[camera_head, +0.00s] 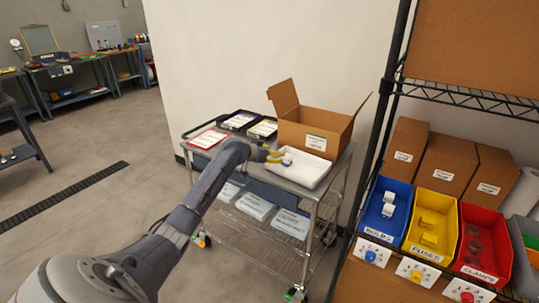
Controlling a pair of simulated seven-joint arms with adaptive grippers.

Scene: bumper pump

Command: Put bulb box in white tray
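The white tray (312,172) lies on top of the wire cart, in front of the open cardboard box. A small white and blue box (287,159), which looks like a bulb box, is at the tray's left part, right at my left gripper's fingertips. My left gripper (275,156) has yellow fingertips and reaches over the tray's left edge. At this size I cannot tell whether the fingers hold the box or are apart from it. More white bulb boxes (388,204) sit in the blue bin (374,224) at the right. My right gripper is not in view.
The cart (262,232) also carries an open cardboard box (315,127), black trays (240,121) and a red-edged tray (207,139). A shelf at the right holds a yellow bin (431,222), a red bin (481,243) and closed cartons (446,164). Open floor lies left of the cart.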

